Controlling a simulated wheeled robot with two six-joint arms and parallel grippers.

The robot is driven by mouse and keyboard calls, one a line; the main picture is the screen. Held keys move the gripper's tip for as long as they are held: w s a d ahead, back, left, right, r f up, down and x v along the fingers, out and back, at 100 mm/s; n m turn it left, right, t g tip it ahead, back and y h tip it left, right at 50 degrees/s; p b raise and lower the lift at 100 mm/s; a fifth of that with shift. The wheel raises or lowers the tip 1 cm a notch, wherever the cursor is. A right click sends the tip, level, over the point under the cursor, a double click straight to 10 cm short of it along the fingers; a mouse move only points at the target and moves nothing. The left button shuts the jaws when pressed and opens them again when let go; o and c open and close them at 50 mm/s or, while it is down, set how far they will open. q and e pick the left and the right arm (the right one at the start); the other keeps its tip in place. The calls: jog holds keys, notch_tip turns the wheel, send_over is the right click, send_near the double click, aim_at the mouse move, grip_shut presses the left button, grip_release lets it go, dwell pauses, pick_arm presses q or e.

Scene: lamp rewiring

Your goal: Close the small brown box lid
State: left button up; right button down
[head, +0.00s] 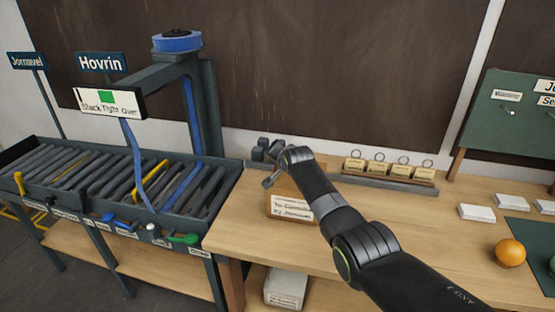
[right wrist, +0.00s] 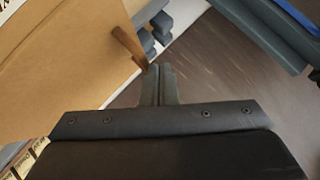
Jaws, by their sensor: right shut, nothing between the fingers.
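The small brown box (head: 280,187) stands near the left end of the wooden table, with a white label on its front. My right arm crosses in front and hides much of it, and I cannot make out the lid's angle in the head view. In the right wrist view the right gripper (right wrist: 159,70) is shut and empty. Its tips are close to the end of a narrow brown piece (right wrist: 127,43), perhaps the lid's edge; I cannot tell whether they touch. My left gripper is not in view.
Grey pieces (head: 262,150) and a rack of small tags (head: 390,182) stand behind the box. A conveyor (head: 110,180) with a post and sign lies left. White blocks (head: 477,212) and an orange ball (head: 509,252) are at the right. The table right of my arm is mostly clear.

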jog(key=shift+r+p, duration=0.55)
jog(key=shift+r, duration=0.2)
jog(key=shift+s+r+p, duration=1.2)
jog(key=shift+s+r, duration=2.55)
jog(key=shift+r, duration=1.4)
jog(key=s+d+f+n+g+h, duration=0.2)
jog(key=s+d+f+g+h, duration=0.1)
jog(key=s+d+f, duration=1.8)
jog(key=s+d+f+n+g+h, duration=0.1)
jog(key=s+d+n+g, duration=0.15)
jog(key=s, duration=1.35)
jog(key=s+d+f+n+g+h, duration=0.15)
jog(key=s+d, duration=0.25)
jog(key=s, duration=1.2)
notch_tip(320, 180, down, 27)
jog(key=d+g+b, duration=0.2)
jog(key=s+a+f+g+y+b, duration=0.1)
jog(key=s+f+b, duration=0.1)
jog(key=s+f, duration=1.3)
notch_tip(320, 180, down, 3)
jog(key=shift+a+r, duration=0.1)
jog(key=shift+a, duration=0.25)
